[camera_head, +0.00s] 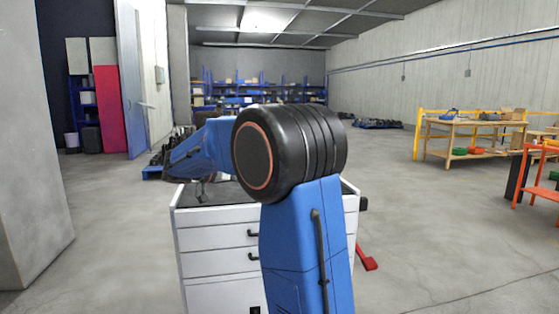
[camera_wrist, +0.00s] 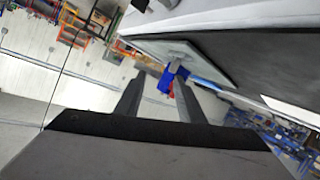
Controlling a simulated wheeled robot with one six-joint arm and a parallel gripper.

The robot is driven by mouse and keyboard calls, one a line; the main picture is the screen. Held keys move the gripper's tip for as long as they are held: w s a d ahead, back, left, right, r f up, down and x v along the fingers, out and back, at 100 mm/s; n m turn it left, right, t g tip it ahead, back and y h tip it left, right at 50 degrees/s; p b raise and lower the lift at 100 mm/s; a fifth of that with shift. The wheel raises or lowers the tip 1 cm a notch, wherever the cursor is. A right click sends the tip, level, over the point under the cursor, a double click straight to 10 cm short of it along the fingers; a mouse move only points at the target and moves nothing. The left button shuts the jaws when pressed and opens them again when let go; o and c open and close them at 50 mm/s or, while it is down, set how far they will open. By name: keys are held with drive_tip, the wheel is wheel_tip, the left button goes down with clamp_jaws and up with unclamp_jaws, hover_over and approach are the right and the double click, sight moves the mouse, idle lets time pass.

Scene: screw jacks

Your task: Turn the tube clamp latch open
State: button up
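In the wrist view, my gripper (camera_wrist: 160,78) is open, its two dark fingers apart. A small blue part (camera_wrist: 166,82) with a bit of red shows between the fingertips, nearer the right finger. It lies by a grey metal piece (camera_wrist: 178,66) at a pale plate (camera_wrist: 170,48). It may be the tube clamp and its latch, but it is too small to tell. Whether a finger touches it cannot be told. In the head view, my arm covers much of the cabinet top, and neither the clamp nor my fingers can be made out clearly.
A white drawer cabinet (camera_head: 215,238) with a dark top stands ahead, partly behind my arm. A red object (camera_head: 367,260) lies on the floor to its right. Workbenches (camera_head: 468,140) stand at the right, and a concrete pillar (camera_head: 32,150) at the left. The floor between is open.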

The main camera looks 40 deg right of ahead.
drive_tip(key=w+d+r+m+g+h, duration=0.1)
drive_tip(key=w+d+m+h, duration=0.1)
drive_tip(key=w, duration=0.3)
drive_tip(key=w+d+r+m+h, duration=0.1)
drive_tip(key=w+r+m+h, duration=0.1)
drive_tip(key=w, duration=0.3)
drive_tip(key=s+d, duration=0.2)
drive_tip(key=d, duration=1.5)
drive_tip(key=shift+s+d+f, duration=0.2)
drive_tip(key=shift+s, duration=0.15)
clamp_jaws()
